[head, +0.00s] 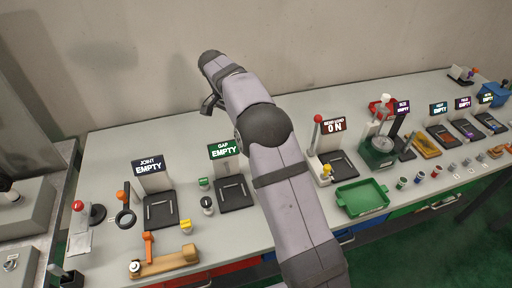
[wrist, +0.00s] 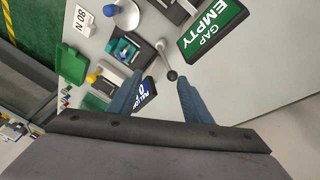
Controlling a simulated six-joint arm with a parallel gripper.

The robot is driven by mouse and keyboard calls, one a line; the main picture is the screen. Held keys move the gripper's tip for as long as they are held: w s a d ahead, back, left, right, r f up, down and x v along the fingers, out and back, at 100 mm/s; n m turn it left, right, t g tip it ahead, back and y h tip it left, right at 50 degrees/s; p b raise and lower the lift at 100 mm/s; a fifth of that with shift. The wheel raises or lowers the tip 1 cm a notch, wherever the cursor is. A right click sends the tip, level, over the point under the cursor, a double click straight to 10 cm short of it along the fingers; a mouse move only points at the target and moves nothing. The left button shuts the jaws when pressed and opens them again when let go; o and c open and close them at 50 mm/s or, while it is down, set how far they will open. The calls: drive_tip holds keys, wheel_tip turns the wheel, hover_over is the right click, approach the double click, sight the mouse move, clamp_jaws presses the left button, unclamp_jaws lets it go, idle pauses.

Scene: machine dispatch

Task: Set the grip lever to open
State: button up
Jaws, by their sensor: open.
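My gripper (wrist: 162,84) is open in the wrist view, its two blue-grey fingers apart. A lever with a metal rod and a dark ball knob (wrist: 171,75) shows between and just beyond the fingertips. I cannot tell whether a finger touches it. No label on it can be read, so I cannot be sure it is the grip lever, and its set position is unclear. In the head view my gripper (head: 209,103) is partly hidden by my arm, above the back of the bench. I cannot pick out this lever there.
A green sign reading GAP EMPTY (wrist: 212,30) stands close to the lever. A blue sign (wrist: 147,94) is partly behind the left finger. A green tray (head: 362,197) and a red-knobbed lever (head: 318,118) stand right of my arm. The bench (head: 115,145) is crowded along its front.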

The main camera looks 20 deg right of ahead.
drive_tip(key=w+f+m, duration=0.1)
drive_tip(key=w+f+m+b, duration=0.1)
drive_tip(key=w+f+m, duration=0.1)
drive_tip(key=shift+d+m+h, duration=0.3)
drive_tip(key=shift+h, duration=0.1)
drive_tip(key=shift+p+x, duration=0.85)
drive_tip(key=shift+x, duration=2.75)
drive_tip(key=shift+c, duration=0.7)
